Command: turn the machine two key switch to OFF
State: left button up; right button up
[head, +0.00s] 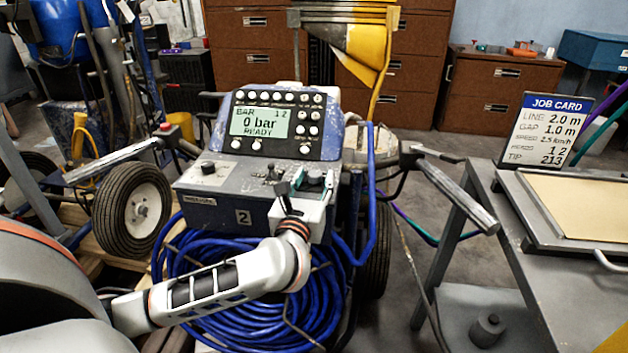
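Machine two is a line striper with a grey control box (228,190) marked "2" on its front. Above the box a dark panel with a lit display (260,122) reads "0 bar" and "READY". A black knob (208,168) sits on the left of the box top, and a green-based knob (315,177) on the right. Small switches (272,171) stand between them. I cannot tell the key switch clearly. My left gripper (284,190) is at the box's front right edge, its small dark fingers beside the controls. Its opening and any contact are unclear. My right gripper is not in view.
A coiled blue hose (210,265) hangs below the box. Handlebars (452,192) reach out on both sides. A grey table (550,255) on the right bears a job card (543,130) and a tray. A wheel (132,208) stands at left. Brown cabinets (258,62) are behind.

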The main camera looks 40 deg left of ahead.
pick_arm(q)
jog(key=c, duration=1.1)
